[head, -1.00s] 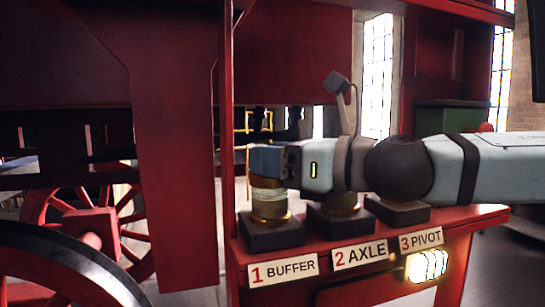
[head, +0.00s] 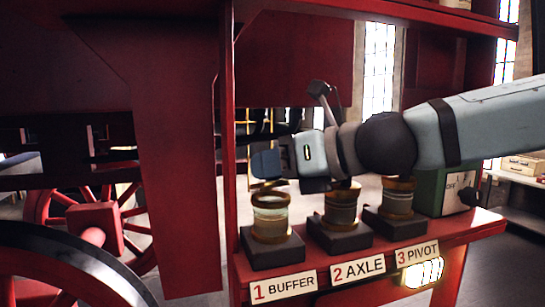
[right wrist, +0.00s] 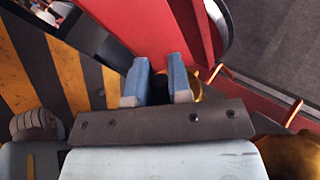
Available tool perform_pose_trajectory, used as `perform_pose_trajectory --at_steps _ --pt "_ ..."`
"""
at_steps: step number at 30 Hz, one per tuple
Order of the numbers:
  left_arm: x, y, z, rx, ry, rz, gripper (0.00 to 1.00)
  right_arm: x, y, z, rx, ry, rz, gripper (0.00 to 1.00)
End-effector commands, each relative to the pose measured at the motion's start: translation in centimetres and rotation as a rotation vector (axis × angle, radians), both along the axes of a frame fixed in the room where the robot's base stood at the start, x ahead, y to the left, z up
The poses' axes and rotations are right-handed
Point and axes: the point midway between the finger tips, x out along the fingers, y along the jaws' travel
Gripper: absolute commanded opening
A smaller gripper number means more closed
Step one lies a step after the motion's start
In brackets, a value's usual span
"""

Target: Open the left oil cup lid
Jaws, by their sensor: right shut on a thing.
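The left oil cup (head: 270,218) stands on a dark block behind the label "1 BUFFER". It is a glass cup with brass bands, and its pale upper part shows. My right gripper (head: 266,166) is just above it, coming in from the right. Its blue fingers are close together in the right wrist view (right wrist: 158,88). A brass-coloured piece (head: 268,185), apparently the cup's lid, shows at the fingertips above the cup. The fingers hide much of it, and its exact tilt cannot be told. Brass also shows beside the fingers in the wrist view. My left gripper is not in view.
The axle cup (head: 340,208) and pivot cup (head: 397,198) stand close by on the red shelf, under my right arm. A red post (head: 228,150) rises left of the cups. A green box (head: 440,190) stands at the right end of the shelf.

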Motion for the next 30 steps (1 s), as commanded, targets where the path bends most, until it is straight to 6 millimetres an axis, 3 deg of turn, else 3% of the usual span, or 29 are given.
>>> perform_pose_trajectory --at_steps 8,30 --pt "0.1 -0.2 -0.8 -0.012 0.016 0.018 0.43 1.3 0.5 0.8 -0.085 0.243 -0.003 0.00" --pt "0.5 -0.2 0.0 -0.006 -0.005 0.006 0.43 4.9 1.6 0.6 -0.291 0.908 0.000 0.00"
